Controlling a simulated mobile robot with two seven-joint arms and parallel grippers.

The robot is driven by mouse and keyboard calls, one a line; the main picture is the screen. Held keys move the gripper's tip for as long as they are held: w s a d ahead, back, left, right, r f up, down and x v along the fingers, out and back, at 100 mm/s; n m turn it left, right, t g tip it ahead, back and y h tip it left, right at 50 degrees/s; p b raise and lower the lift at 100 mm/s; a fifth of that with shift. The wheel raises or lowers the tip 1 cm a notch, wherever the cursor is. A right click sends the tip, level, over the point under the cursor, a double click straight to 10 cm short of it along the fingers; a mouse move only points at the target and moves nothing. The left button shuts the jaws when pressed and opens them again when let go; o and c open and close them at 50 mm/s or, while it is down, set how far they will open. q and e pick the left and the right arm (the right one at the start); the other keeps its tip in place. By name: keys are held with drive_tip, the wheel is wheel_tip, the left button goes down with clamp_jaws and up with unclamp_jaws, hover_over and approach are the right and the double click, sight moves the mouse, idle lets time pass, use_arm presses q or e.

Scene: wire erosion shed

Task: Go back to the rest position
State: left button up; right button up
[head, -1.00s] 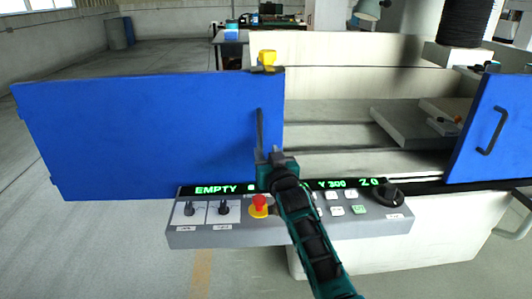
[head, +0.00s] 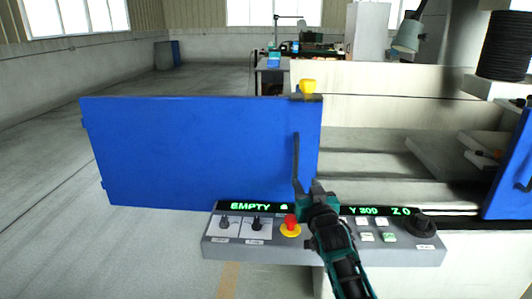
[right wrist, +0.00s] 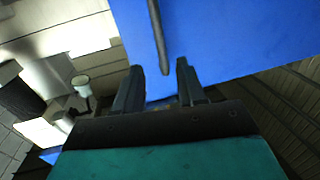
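My right gripper (head: 311,188) is in front of the machine's blue left door (head: 200,150), just below the lower end of its dark upright handle (head: 296,160). In the right wrist view its two fingers (right wrist: 159,85) stand apart with nothing between them. The handle (right wrist: 160,40) shows beyond the fingertips there, and I see no contact. My right forearm comes up from the lower edge of the head view and covers part of the control panel (head: 222,250). My left gripper is not in view.
The grey panel carries a red stop button (head: 291,222), a black knob (head: 420,225) and a green display reading EMPTY. A second blue door (head: 512,170) is at the right, with an open machine bay (head: 375,150) between the doors. Open floor (head: 50,180) lies to the left.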

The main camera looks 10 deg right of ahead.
drive_tip(key=s+a+f+n+g+y, duration=0.1)
drive_tip(key=s+f+g, duration=0.1)
drive_tip(key=s+f, duration=0.5)
drive_tip(key=s+a+f+n+g, duration=0.1)
drive_tip(key=s+f, duration=0.6)
drive_tip(key=s, duration=0.9)
drive_tip(key=s+a+f+n+g+y, duration=0.1)
drive_tip(key=s+f+g, duration=0.3)
drive_tip(key=s+f, duration=0.3)
drive_tip(key=s, duration=0.5)
drive_tip(key=shift+f+y, duration=0.3)
drive_tip(key=shift+s+d, duration=0.1)
drive_tip(key=shift+d, duration=0.05)
